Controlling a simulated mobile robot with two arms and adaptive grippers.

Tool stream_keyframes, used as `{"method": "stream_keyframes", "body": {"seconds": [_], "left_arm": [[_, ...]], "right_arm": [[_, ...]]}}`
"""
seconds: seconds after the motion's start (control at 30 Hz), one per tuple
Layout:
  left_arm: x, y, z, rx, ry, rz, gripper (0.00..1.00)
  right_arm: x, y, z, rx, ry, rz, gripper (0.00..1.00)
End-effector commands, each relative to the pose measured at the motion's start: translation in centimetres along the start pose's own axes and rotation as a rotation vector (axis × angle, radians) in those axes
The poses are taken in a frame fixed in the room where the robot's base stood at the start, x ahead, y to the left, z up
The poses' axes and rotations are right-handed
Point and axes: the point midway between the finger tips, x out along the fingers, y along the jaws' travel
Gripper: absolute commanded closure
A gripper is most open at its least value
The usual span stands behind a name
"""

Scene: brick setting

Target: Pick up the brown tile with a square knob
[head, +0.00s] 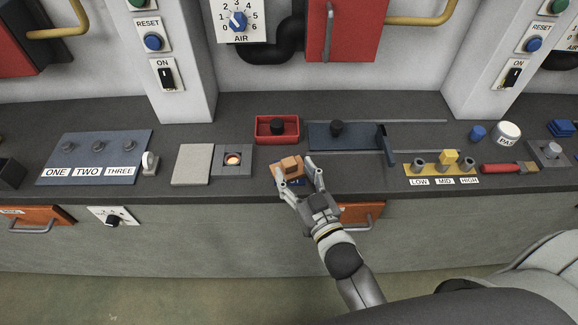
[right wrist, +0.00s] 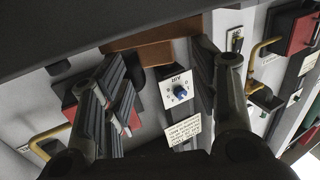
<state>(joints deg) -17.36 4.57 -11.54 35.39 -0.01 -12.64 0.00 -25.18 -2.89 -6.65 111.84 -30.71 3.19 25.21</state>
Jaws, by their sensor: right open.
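The brown tile with a square knob (head: 290,165) is at the front of the dark counter, in the middle of the head view. My right gripper (head: 295,172) is open, with its fingers at the tile's near side and around it. I cannot tell whether they touch it. In the right wrist view a brown surface (right wrist: 150,52), apparently the tile, shows at the top between the open fingers of that gripper (right wrist: 160,80). The tile's lower part is partly hidden by the fingers. My left gripper is not in view.
A grey tile (head: 192,166) and a lit socket block (head: 233,162) lie left. A yellow LOW/MID/HIGH plate (head: 412,171) is right. The counter's front edge is close.

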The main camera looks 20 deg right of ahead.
Motion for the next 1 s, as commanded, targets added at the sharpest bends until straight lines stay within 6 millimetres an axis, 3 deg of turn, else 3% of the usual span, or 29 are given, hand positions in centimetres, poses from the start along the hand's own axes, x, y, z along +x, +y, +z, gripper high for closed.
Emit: {"method": "stream_keyframes", "body": {"seconds": [0.3,0.6,1.0], "left_arm": [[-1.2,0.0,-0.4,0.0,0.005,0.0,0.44],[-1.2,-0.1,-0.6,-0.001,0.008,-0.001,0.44],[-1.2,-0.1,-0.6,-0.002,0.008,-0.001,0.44]], "right_arm": [[3.9,0.2,0.0,0.0,0.001,0.001,0.45],[4.3,0.2,0.1,0.001,0.0,0.001,0.45],[4.3,0.1,0.1,0.001,0.001,0.0,0.96]]}}
